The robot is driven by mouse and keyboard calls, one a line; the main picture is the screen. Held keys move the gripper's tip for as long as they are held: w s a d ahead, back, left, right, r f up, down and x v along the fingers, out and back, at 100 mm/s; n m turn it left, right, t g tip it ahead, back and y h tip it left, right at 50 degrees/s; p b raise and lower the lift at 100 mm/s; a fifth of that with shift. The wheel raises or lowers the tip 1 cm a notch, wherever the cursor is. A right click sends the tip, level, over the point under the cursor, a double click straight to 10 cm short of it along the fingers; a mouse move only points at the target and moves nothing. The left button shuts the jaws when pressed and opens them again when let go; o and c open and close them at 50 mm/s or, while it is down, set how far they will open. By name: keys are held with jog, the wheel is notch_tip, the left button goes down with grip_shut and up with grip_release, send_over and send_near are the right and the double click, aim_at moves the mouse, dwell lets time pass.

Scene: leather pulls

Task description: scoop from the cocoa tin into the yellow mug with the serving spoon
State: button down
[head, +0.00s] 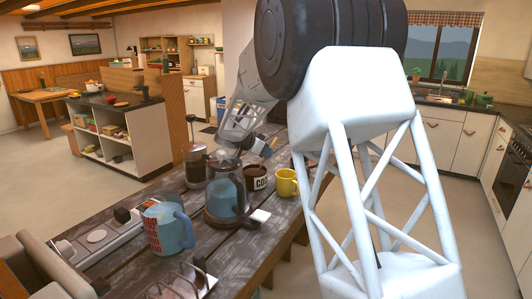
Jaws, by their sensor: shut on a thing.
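The brown cocoa tin (257,178), with a partly hidden white label, stands on the dark wooden table. The yellow mug (286,183) stands upright just right of it, handle to the right. My gripper (264,148) is just above the cocoa tin, tilted, with its fingers shut. The serving spoon is too small and too covered by the fingers to make out clearly; I take it to be what the fingers hold. I cannot tell whether its bowl is inside the tin. The inside of the tin and of the mug is hidden.
A glass coffee pot (222,204) stands close left of the tin, and a French press (195,166) behind it. A blue jug (168,229) with red lettering is nearer. A small white square (260,215) lies before the tin. A wire rack (178,286) is at the front edge.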

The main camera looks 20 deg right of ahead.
jog(key=shift+s+a, duration=0.15)
jog(key=shift+a, duration=0.25)
jog(key=shift+r, duration=0.15)
dwell(0.5)
jog(key=shift+r, duration=3)
jog(key=shift+d, duration=0.1)
